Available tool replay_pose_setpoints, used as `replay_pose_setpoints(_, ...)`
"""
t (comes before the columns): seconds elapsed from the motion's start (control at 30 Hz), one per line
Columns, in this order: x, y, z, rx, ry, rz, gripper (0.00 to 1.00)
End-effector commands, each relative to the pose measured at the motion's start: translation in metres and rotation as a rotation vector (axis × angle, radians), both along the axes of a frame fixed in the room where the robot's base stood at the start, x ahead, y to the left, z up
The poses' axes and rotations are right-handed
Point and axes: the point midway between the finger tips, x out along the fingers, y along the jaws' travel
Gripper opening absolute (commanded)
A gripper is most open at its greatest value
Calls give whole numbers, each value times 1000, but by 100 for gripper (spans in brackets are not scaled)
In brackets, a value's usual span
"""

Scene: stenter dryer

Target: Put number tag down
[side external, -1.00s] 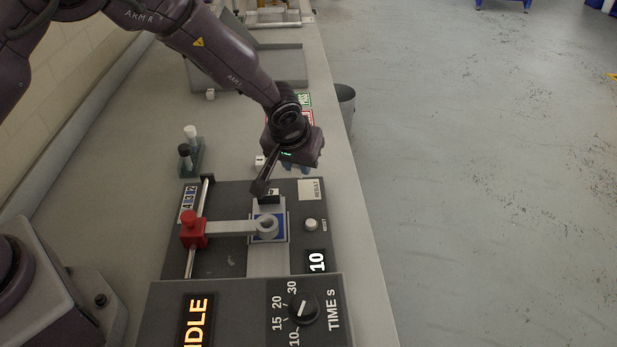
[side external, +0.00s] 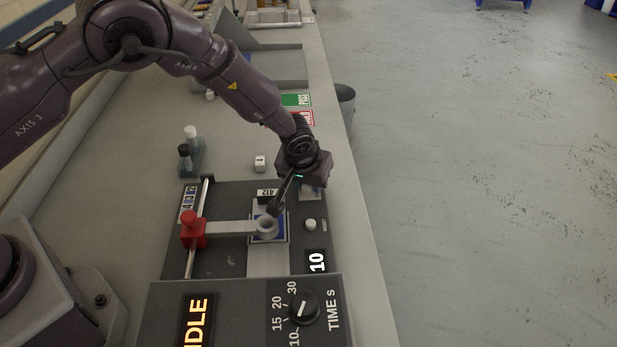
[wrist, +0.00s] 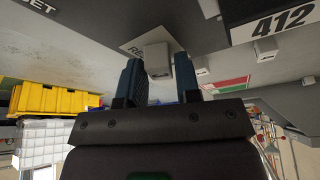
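My gripper (side external: 312,182) is low over the RESULT plate (side external: 311,195), on the right side of the dark panel. I cannot tell whether the tag touches the plate. In the side view, my gripper hides the tag.
A 412 label (side external: 267,192) stands at the panel's back, left of my gripper. Another small white cube (side external: 260,163) sits behind it. The red clamp (side external: 192,230), ring (side external: 266,225) and reset button (side external: 311,225) are nearby. The floor lies beyond the bench's right edge.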

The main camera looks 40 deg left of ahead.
Motion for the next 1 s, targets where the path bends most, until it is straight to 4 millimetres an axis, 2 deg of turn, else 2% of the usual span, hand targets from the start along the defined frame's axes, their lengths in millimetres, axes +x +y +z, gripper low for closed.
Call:
replay_pose_setpoints(0.03, 0, 0, 0, 0, 0, 0, 43)
replay_pose_setpoints(0.07, 0, 0, 0, 0, 0, 0, 48)
replay_pose_setpoints(0.33, 0, 0, 1, 0, 0, 0, 48)
replay_pose_setpoints(0.47, -2, -1, 11, 0, -1, 0, 48)
replay_pose_setpoints(0.8, -27, -12, 76, -2, -3, -1, 48)
replay_pose_setpoints(1.0, -38, -16, 104, -1, -2, -2, 48)
